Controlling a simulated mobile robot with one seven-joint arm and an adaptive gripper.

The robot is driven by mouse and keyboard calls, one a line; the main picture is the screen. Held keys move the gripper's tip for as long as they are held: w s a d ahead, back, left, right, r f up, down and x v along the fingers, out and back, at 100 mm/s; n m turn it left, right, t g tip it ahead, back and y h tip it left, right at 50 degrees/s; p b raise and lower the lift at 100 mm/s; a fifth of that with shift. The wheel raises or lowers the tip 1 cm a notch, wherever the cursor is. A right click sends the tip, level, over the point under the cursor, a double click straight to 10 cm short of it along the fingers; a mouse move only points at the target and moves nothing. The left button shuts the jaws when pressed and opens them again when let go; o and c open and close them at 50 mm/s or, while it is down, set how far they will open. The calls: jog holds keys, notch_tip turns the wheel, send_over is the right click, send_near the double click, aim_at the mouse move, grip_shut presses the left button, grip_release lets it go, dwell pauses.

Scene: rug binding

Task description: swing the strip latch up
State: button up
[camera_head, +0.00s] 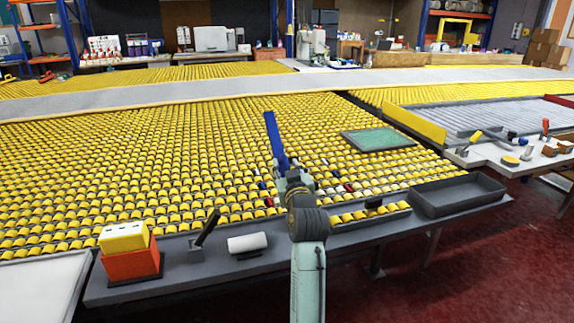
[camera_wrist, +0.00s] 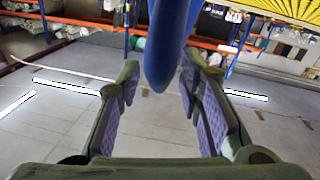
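A long blue bar (camera_head: 276,138) rises at a tilt from my gripper (camera_head: 290,178) in the head view. In the wrist view the rounded end of the blue bar (camera_wrist: 168,45) reaches between the two fingers of my gripper (camera_wrist: 162,85). The fingers stand wide apart, with gaps beside the bar's end, and I see no clear grip on it. A black lever (camera_head: 208,227) leans on a small grey block at the bench's front edge, left of my gripper. I cannot tell for sure which of these is the strip latch.
On the bench (camera_head: 230,268) stand an orange and yellow box (camera_head: 130,252) and a white roll (camera_head: 247,243). A dark tray (camera_head: 458,194) sits at the right end. The yellow roller bed (camera_head: 120,160) lies behind, with a green-topped panel (camera_head: 377,140) on it.

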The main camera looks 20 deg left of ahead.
jog(key=shift+w+a, duration=0.1)
jog(key=shift+w, duration=0.05)
jog(key=shift+c, duration=0.2)
grip_shut()
dwell(0.7)
